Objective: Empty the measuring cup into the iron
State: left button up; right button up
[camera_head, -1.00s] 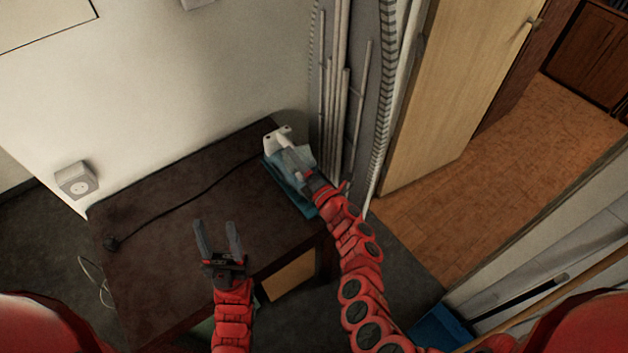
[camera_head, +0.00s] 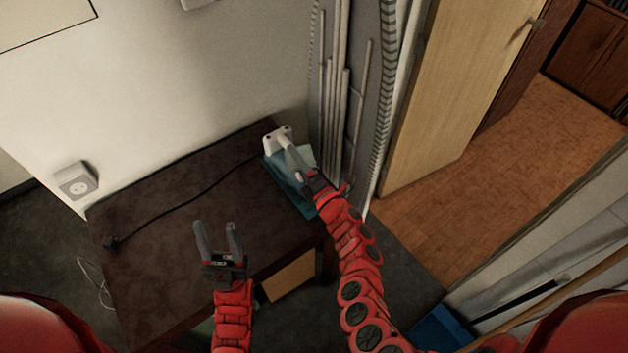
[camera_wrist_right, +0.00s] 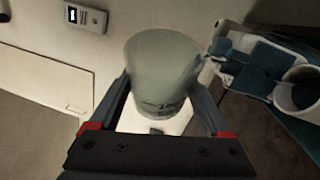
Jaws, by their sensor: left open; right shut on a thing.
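The measuring cup (camera_wrist_right: 162,72) is translucent, with dark printed marks, and sits between the fingers of my right gripper (camera_wrist_right: 160,105), which is shut on it. In the head view my right gripper (camera_head: 304,172) holds the cup over the far right corner of the table, where the cup is hard to make out. The iron (camera_head: 277,141), white and teal, is right by the cup there. It also shows in the wrist view (camera_wrist_right: 262,62), just right of the cup; I cannot tell whether they touch. My left gripper (camera_head: 216,232) is open and empty above the table's front part.
The dark table (camera_head: 165,220) is mostly bare, with a black cord and plug (camera_head: 112,241) across it. A wall socket (camera_head: 77,182) is at left. Pipes (camera_head: 340,90) stand behind the iron, and a wooden door (camera_head: 455,90) is at right.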

jog(key=shift+a+r+m+t, duration=0.25)
jog(key=shift+a+m+t, duration=0.1)
jog(key=shift+m, duration=0.15)
jog(key=shift+a, duration=0.25)
jog(key=shift+r+m, duration=0.1)
jog(key=shift+m, duration=0.3)
jog(key=shift+w+d+r+m+t+b, duration=0.1)
jog(key=shift+d+r+m+t+b, duration=0.15)
jog(key=shift+m, duration=0.25)
jog(key=shift+w+r+m+t+b, duration=0.1)
jog(key=shift+m+t, duration=0.2)
jog(key=shift+m, duration=0.2)
